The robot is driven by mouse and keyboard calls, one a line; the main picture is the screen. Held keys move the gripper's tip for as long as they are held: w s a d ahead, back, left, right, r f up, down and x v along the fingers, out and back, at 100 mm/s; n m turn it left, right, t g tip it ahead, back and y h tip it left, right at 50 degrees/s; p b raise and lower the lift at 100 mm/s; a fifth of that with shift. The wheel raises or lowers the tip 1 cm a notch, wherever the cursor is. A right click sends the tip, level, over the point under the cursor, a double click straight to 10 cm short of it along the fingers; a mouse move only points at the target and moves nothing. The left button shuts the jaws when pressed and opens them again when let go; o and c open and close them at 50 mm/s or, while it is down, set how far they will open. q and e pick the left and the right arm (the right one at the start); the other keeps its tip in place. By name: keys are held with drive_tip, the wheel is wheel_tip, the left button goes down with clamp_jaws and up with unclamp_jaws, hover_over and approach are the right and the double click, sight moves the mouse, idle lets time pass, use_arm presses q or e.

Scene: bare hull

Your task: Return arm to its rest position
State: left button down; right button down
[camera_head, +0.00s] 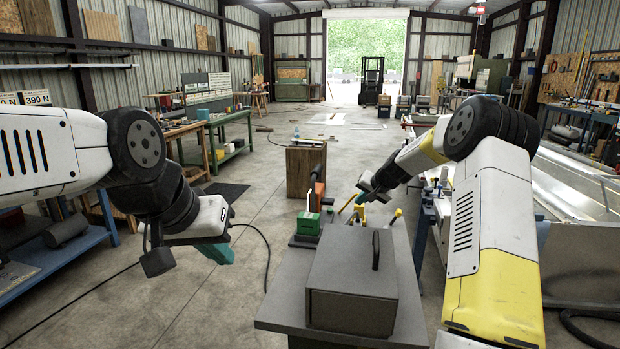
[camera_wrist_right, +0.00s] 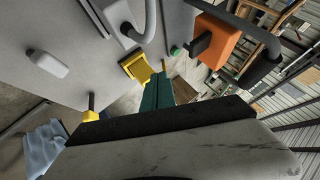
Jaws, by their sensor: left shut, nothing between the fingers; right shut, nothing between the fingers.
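My right arm reaches in from the right in the head view, with its gripper (camera_head: 363,196) low over the far part of the grey bench (camera_head: 278,312). In the right wrist view the teal fingers of the right gripper (camera_wrist_right: 157,92) are together, with nothing between them. My left arm comes in from the left, and my left gripper (camera_head: 219,252) hangs to the left of the bench over open floor. Its teal fingers are together and hold nothing.
A dark grey box (camera_head: 345,300) with a handle stands on the bench. A green block (camera_head: 308,224), an orange tool (camera_head: 319,190) and yellow-topped parts (camera_head: 397,214) are near the right gripper. A wooden block (camera_head: 300,172) stands beyond. Floor left of the bench is mostly clear.

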drive_tip(key=s+a+r+n+g, duration=0.1)
drive_tip(key=s+a+r+n, duration=0.1)
drive_tip(key=s+r, duration=0.8)
drive_tip(key=s+a+r+n, duration=0.1)
drive_tip(key=s+a+r, duration=0.35)
drive_tip(key=s, duration=0.95)
drive_tip(key=s+d+n+g+h, duration=0.1)
drive_tip(key=s+d, duration=0.2)
drive_tip(key=s, duration=2.2)
drive_tip(key=shift+s+f+n+h, duration=0.3)
drive_tip(key=shift+s+f, duration=0.1)
drive_tip(key=shift+f, duration=0.05)
